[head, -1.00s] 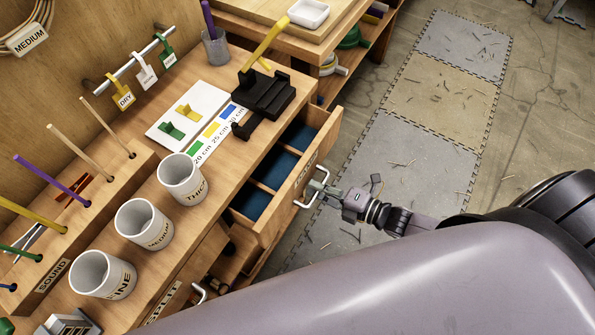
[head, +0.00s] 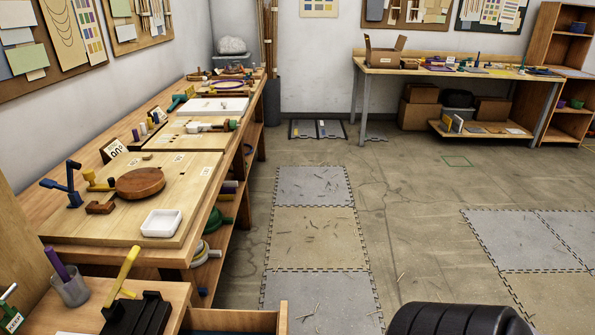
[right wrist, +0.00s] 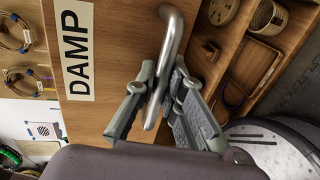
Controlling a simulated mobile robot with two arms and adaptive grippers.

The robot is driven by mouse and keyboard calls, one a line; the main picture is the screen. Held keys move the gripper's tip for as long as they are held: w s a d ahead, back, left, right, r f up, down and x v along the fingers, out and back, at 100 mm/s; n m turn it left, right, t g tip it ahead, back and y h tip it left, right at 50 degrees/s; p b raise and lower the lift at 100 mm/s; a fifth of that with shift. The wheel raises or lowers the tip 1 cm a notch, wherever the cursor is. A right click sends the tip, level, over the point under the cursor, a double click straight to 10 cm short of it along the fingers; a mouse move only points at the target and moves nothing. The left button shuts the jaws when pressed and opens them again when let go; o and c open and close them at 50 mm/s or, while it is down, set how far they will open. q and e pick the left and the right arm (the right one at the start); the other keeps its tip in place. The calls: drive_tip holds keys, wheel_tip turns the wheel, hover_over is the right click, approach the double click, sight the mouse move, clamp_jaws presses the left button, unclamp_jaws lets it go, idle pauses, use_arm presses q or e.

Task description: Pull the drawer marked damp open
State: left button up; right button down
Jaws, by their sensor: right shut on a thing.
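In the right wrist view, the wooden drawer front (right wrist: 115,70) carries a white label (right wrist: 75,50) reading DAMP. A bent metal handle (right wrist: 172,35) stands out from that front. My right gripper (right wrist: 163,85) is shut on the handle, one finger on each side of the bar. In the head view, the top of a pulled-out drawer (head: 283,318) shows at the bottom edge. It stands out past the bench side, with part of its dark blue inside visible. Its handle and my right gripper are below that picture. My left gripper is in neither view.
A pen cup (head: 70,287) and a black fixture (head: 137,315) stand on the bench above the drawer. A longer bench (head: 110,232) with boards and tools runs along the left wall. Floor mats (head: 315,240) with scattered cane bits lie beside it, otherwise clear.

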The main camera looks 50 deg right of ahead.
drive_tip(key=c, duration=1.7)
unclamp_jaws()
drive_tip(key=shift+o, duration=0.2)
drive_tip(key=v, duration=1.2)
drive_tip(key=shift+f, duration=0.1)
